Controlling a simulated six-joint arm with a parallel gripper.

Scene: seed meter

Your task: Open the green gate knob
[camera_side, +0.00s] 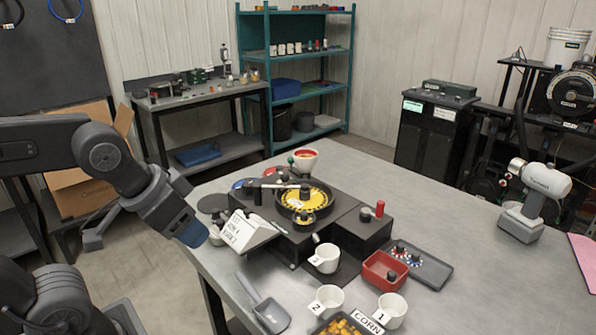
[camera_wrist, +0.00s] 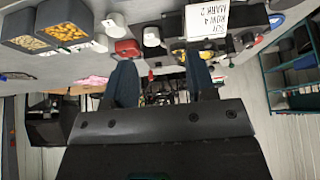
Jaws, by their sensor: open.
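The seed meter (camera_side: 268,238) is a dark block on the grey table, with a round black dish and yellow disc (camera_side: 303,198) on top. A small green knob (camera_side: 291,160) stands at its back, beside a red-and-white funnel cup (camera_side: 304,158). I cannot tell the gate's position. My gripper (camera_side: 193,236) has blue fingers and hangs off the table's left edge, left of the meter and well apart from the knob. In the wrist view my gripper (camera_wrist: 163,70) has its two fingers spread with nothing between them.
A white lettered card (camera_side: 248,231) stands in front of the meter, nearest my gripper. White cups (camera_side: 325,258), a red bin (camera_side: 384,270), a grey scoop (camera_side: 270,314) and a corn tray (camera_side: 342,326) lie at the front. A red-topped post (camera_side: 379,208) rises at the meter's right.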

